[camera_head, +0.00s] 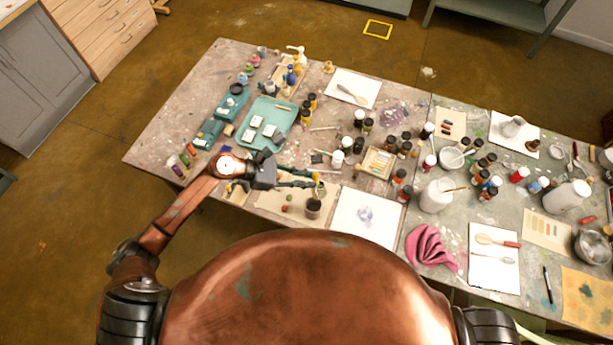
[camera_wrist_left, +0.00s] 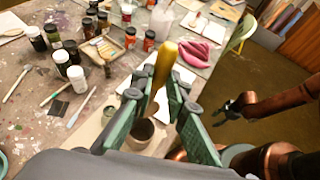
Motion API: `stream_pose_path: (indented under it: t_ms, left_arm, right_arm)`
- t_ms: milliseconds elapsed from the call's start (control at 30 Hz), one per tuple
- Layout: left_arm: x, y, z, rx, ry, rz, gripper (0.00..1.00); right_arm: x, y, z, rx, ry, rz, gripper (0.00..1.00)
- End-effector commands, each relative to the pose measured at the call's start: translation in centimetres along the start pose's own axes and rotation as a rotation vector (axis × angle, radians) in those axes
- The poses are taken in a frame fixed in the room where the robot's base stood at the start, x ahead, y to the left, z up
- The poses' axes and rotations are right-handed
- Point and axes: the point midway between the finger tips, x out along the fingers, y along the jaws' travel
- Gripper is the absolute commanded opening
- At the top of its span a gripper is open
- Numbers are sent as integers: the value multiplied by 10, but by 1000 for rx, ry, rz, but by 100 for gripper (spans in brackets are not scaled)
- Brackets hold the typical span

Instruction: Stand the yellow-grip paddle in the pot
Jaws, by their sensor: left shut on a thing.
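The yellow-grip paddle (camera_wrist_left: 165,64) is held between the green fingers of my left gripper (camera_wrist_left: 160,102), with its yellow grip rising above the fingertips in the left wrist view. The paddle's lower part points down toward the dark pot (camera_wrist_left: 139,135); I cannot tell whether its end is inside the rim. In the head view, my left gripper (camera_head: 312,182) is just above the pot (camera_head: 313,208), with a small bit of yellow at the fingertips. The pot stands upright near the table's front edge. My right gripper (camera_wrist_left: 229,112) shows at the right of the left wrist view, away from the pot; its jaws are unclear.
A white sheet (camera_head: 368,235) lies right of the pot. Several dark and white jars, such as one white-capped jar (camera_head: 337,159), stand behind it. A teal tray (camera_head: 285,109) lies back left, and a pink cloth (camera_head: 430,250) lies farther right.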

Motion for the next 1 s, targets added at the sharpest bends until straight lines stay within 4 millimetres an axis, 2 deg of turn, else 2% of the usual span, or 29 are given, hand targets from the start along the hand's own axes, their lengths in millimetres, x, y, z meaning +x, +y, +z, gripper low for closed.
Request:
stream_pose_path:
  t_ms: [533,1000]
  left_arm:
    - [19,-1,-40,-1,0,1,0]
    - [35,-1,-72,0,1,2,0]
  right_arm:
    - [24,-2,4,0,-2,-1,40]
    - [61,-4,10,1,-8,-3,40]
